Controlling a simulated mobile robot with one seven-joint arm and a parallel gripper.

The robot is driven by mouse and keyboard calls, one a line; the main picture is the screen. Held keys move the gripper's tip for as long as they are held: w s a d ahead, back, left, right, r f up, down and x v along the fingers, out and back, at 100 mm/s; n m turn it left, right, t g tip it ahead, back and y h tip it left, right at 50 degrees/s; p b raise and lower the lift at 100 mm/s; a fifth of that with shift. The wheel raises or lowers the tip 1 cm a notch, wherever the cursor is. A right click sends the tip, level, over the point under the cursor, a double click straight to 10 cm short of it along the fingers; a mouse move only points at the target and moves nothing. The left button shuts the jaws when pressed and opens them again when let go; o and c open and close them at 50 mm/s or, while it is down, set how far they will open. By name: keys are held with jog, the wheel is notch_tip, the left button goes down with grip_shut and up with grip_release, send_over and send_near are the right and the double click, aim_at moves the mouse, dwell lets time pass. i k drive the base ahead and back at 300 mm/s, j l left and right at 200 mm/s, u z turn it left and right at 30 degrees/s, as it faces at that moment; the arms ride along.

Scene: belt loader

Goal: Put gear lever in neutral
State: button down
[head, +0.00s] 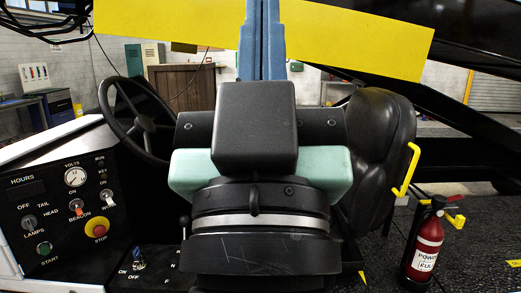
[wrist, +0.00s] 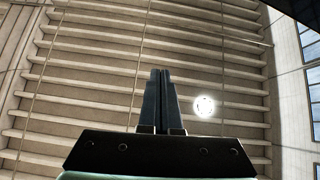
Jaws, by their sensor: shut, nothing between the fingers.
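What looks like the gear lever (head: 184,222), a thin stalk with a small dark knob, stands left of my arm in the head view, beside the seat area. Letters are printed on the dark panel below it, partly hidden by my arm, so I cannot tell its position. My gripper (head: 263,8) points up in front of the yellow beam, well above and away from the lever. In the wrist view my gripper (wrist: 160,74) has its two fingers together, empty, against the ceiling. The lever is not in the wrist view.
A control panel (head: 62,215) with knobs and a red stop button (head: 97,227) is at left, below the steering wheel (head: 140,120). A fire extinguisher (head: 425,245) stands at far right.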

aim_at(184, 221)
jog(key=i+j, duration=0.2)
jog(key=j, duration=0.2)
jog(key=i+j, duration=0.2)
jog(key=j, duration=0.15)
jog(key=i+j, duration=0.2)
jog(key=j, duration=0.2)
jog(key=i+j, duration=0.45)
jog(key=j, duration=0.3)
jog(key=i, duration=0.55)
jog(key=l+z, duration=0.05)
